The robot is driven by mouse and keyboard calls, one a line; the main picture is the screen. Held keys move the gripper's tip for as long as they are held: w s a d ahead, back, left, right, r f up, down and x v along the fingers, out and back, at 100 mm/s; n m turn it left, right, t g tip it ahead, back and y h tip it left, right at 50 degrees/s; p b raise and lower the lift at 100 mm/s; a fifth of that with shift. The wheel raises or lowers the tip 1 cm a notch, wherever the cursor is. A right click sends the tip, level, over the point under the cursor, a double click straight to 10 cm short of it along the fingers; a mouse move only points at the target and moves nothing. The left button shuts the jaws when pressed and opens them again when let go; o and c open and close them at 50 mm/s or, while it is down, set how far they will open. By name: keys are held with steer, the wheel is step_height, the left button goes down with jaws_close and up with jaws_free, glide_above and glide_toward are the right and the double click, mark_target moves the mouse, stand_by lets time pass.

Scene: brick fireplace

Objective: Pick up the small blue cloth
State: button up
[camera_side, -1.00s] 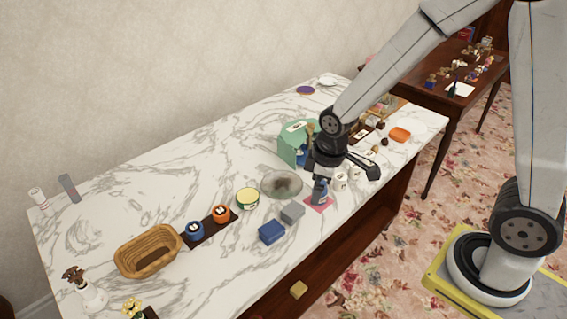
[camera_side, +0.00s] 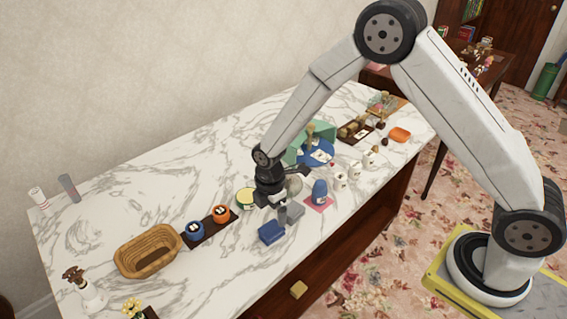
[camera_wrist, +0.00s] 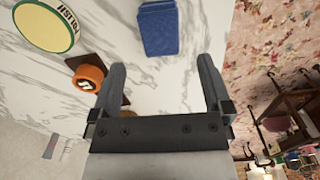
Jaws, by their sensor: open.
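The small blue cloth (camera_side: 271,232) is a folded, block-like stack on the marble top, near its front edge. It also shows in the wrist view (camera_wrist: 158,28), at the top, beyond my fingertips. The fingers do not touch the blue cloth.
A grey folded cloth (camera_side: 296,210) lies close to my gripper on its right. A blue bottle (camera_side: 319,192) stands on a pink square. An orange tin (camera_side: 221,213), a blue tin (camera_side: 194,230) and a polish tin (camera_side: 245,198) are to the left, with a wicker basket (camera_side: 148,251) beyond.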

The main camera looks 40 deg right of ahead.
mark_target(272, 228)
steer(key=shift+f, duration=1.25)
steer(key=shift+f, duration=0.1)
steer(key=shift+f, duration=2.5)
steer(key=c, duration=1.2)
steer(key=shift+r, duration=0.15)
